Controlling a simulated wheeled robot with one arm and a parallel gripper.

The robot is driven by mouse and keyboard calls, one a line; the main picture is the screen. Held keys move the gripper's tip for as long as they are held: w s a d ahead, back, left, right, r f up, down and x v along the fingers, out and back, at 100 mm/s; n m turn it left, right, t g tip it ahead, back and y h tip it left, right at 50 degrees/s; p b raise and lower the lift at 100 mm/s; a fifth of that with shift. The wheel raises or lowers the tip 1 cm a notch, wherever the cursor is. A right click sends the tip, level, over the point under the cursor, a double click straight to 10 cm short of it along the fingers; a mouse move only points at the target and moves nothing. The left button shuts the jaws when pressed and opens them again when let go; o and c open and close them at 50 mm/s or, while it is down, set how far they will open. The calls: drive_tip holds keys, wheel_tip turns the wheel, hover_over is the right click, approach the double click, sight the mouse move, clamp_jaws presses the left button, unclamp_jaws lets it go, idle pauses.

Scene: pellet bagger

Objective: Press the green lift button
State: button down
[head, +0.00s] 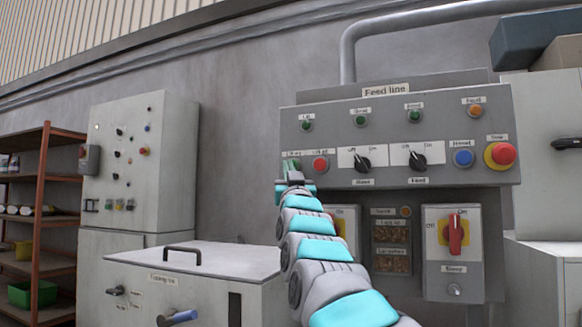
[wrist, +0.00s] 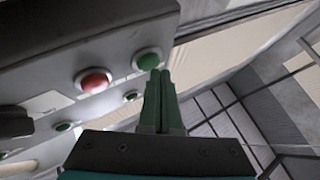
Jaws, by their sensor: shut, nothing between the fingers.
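The green button (wrist: 147,60) shows clearly in the wrist view, with a pale ring, next to a red button (wrist: 94,80). In the head view my gripper (head: 292,166) covers most of the green button, at the lower left corner of the grey Feed line panel. The red button (head: 320,164) is just to its right there. My gripper's narrow green fingers (wrist: 159,76) are closed together and empty. Their tips are right at the lower edge of the green button in the wrist view. I cannot tell whether they touch it.
The panel (head: 440,108) also carries two black selector knobs (head: 363,163), a blue button (head: 463,158) and a red mushroom button on yellow (head: 503,154). A low grey cabinet (head: 215,262) with a handle stands at left.

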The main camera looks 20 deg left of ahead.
drive_tip(key=shift+w, duration=0.35)
drive_tip(key=shift+s, duration=0.8)
drive_tip(key=s, duration=0.6)
drive_tip(key=shift+a, duration=0.3)
idle(0.7)
